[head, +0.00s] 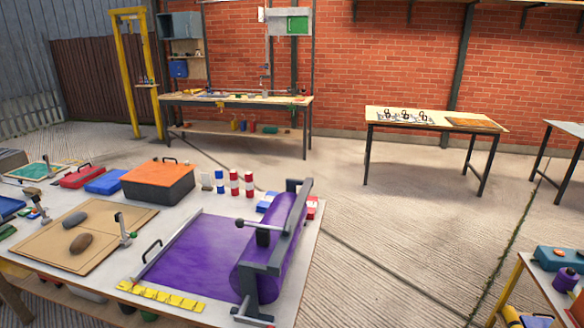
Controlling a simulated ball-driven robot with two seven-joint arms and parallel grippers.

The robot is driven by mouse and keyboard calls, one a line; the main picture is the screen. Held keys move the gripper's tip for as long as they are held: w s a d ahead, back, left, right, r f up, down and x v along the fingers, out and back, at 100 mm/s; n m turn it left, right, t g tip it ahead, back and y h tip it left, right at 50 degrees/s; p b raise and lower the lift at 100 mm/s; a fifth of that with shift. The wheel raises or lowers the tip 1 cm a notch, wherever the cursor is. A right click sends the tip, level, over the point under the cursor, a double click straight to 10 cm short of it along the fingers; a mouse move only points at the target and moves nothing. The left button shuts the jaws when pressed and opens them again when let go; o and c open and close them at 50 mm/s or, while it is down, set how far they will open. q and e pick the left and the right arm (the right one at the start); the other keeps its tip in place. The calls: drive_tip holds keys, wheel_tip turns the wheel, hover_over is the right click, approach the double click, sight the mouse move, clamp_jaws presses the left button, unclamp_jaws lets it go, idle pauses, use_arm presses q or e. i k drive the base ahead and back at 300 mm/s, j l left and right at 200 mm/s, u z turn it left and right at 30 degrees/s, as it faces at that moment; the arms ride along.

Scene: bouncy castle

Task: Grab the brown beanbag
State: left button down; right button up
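A brown, rounded, oval beanbag (82,243) lies on a tan board (55,257) on the large table at the left. A grey oval piece (75,218) lies just behind it on the same board, apart from it. A small grey upright clamp-like fitting (124,229) stands at the board's right edge, to the right of the beanbag. Nothing covers the beanbag. Neither of my grippers shows in the head view.
Right of the board stands a grey-framed device with a purple roll (272,245) and purple sheet (200,248). Behind are an orange-topped box (158,182) and red-and-white cylinders (234,183). Open floor (400,235) lies right of the table, before another table (422,119).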

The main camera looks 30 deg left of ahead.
sight(83, 240)
drive_tip(key=u, duration=2.3)
drive_tip(key=z, duration=0.65)
drive_tip(key=i+j+z, duration=0.15)
drive_tip(key=j+z, duration=0.25)
drive_tip(key=i+j+z, duration=0.15)
drive_tip(key=z, duration=0.2)
drive_tip(key=j+z, duration=0.4)
